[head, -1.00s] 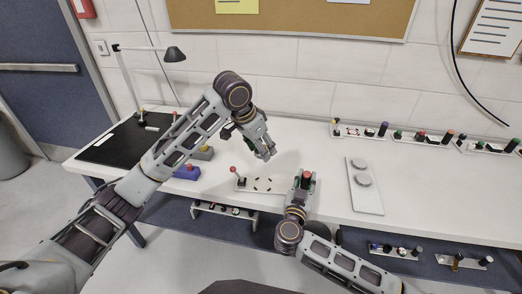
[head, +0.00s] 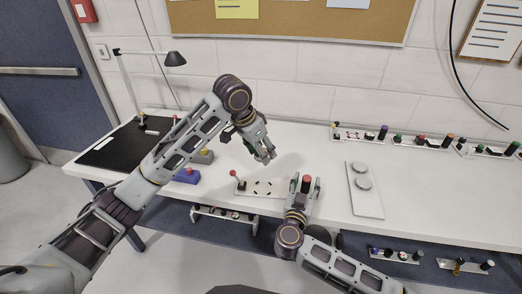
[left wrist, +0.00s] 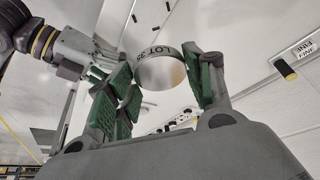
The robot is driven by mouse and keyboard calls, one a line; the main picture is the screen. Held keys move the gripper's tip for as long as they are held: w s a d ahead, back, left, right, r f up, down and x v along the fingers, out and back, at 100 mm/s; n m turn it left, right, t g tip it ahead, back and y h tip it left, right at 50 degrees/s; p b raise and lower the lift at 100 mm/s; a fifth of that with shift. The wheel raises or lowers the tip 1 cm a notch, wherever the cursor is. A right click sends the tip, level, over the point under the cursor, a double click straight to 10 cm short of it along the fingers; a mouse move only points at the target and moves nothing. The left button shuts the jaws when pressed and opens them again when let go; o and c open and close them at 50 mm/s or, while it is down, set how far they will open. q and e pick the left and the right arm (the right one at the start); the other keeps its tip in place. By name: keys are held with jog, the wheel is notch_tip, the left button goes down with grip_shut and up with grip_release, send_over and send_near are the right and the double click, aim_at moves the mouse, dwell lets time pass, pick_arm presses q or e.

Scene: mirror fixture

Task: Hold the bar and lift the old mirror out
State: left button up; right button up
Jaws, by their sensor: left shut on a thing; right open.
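I cannot tell whether this is the bar.
A blue block (head: 187,176) and a dark mat (head: 110,150) with a lamp (head: 174,58) are at left. Racks of coloured handles (head: 420,140) stand at back right.

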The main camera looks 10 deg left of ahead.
jog(key=shift+s, duration=0.1)
jog(key=s+a, duration=0.2)
jog(key=s, duration=0.9)
jog(key=shift+s, duration=0.35)
dwell(0.4)
